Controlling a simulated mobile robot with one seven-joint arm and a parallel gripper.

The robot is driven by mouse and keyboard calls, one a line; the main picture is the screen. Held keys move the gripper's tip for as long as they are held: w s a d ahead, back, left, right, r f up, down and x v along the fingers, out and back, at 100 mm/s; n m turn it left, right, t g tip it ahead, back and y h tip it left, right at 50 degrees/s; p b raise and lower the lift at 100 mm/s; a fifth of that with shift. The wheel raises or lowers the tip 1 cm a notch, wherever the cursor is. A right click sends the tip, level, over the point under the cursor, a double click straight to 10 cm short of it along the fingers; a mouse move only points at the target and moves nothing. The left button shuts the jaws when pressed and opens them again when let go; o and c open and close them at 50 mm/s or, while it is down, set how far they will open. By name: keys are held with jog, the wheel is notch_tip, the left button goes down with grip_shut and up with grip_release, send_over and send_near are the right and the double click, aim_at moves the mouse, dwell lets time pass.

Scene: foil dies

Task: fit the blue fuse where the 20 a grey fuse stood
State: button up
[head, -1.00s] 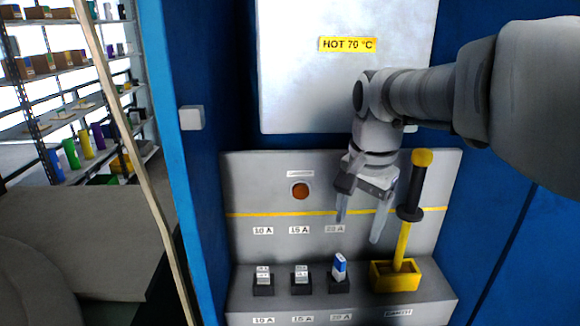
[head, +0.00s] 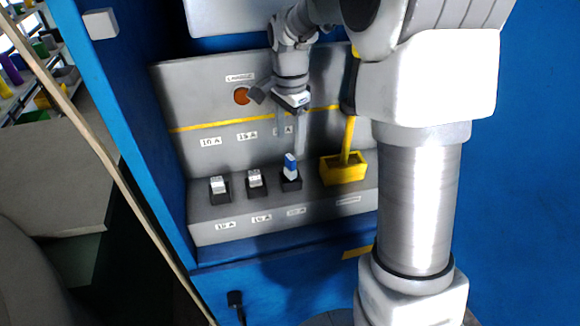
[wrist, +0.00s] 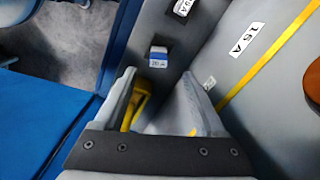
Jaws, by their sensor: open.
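The blue fuse (head: 290,165), blue with a white face, stands in the third, rightmost dark holder (head: 291,184) on the grey ledge. It looks taller than its neighbours; I cannot tell whether it is fully seated. My gripper (head: 291,143) is open and empty, its fingers pointing down just above and behind the fuse. In the wrist view the fuse (wrist: 159,57) shows beyond the gap between my open fingertips (wrist: 158,74), apart from them. I see no separate 20 A grey fuse.
Two white-grey fuses stand in the left holder (head: 219,186) and middle holder (head: 255,179). A grey panel with an orange lamp (head: 242,96) rises behind.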

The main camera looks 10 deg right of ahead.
aim_at(290, 157)
notch_tip(290, 157, down, 8)
jog(key=shift+s+f, duration=0.1)
grip_shut()
dwell(0.6)
